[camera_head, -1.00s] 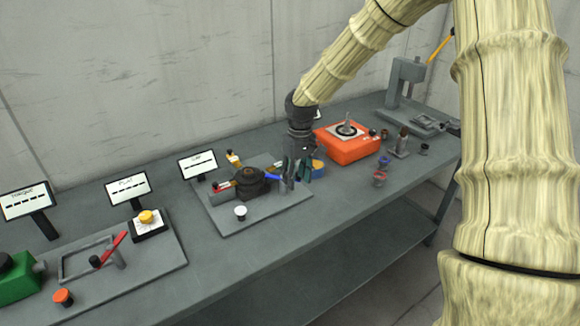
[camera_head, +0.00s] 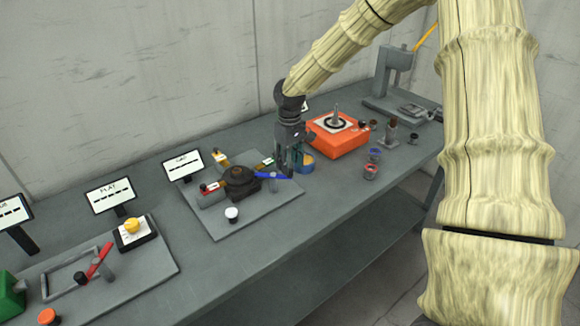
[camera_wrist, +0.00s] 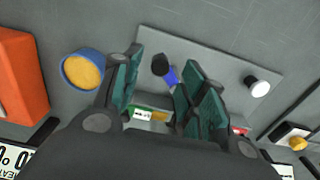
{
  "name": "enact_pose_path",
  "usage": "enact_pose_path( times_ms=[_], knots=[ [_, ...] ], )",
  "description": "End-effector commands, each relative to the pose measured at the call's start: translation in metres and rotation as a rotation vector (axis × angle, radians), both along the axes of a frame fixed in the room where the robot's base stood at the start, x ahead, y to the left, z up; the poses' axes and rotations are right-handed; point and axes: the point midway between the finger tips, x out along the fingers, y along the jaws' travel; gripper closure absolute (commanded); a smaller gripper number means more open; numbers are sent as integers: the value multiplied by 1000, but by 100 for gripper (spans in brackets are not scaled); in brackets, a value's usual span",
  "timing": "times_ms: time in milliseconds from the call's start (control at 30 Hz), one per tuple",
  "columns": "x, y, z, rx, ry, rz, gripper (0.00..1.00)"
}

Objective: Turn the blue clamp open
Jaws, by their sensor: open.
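The blue clamp (camera_head: 268,175) is a blue lever reaching out to the right from a dark round body (camera_head: 240,182) on a grey base plate (camera_head: 262,212). My gripper (camera_head: 290,165) is at the lever's outer end, pointing down, with its fingers apart. In the wrist view the blue clamp (camera_wrist: 172,77) shows between my teal-padded fingers, closer to the right one, with a dark knob at its end. The right finger hides part of the lever. I cannot tell whether either finger touches it.
A blue-rimmed yellow bowl (camera_head: 305,163) stands close to the right of my gripper, with an orange box (camera_head: 336,142) behind it. A white knob (camera_head: 232,214) stands on the plate's front. A panel with a red lever (camera_head: 100,262) is at left.

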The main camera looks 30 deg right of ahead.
Motion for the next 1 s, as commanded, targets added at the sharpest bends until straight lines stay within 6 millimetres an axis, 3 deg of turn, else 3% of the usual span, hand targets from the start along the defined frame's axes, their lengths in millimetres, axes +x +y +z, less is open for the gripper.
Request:
enact_pose_path(
  times_ms=[300, 700, 933, 1000],
  knots=[
    [-1, -1, -26, 1, 1, -2, 58],
    [-1, -1, -31, 1, -1, -3, 58],
    [-1, -1, -31, 1, 0, -2, 100],
    [-1, -1, -30, 1, -1, -2, 100]
  ],
)
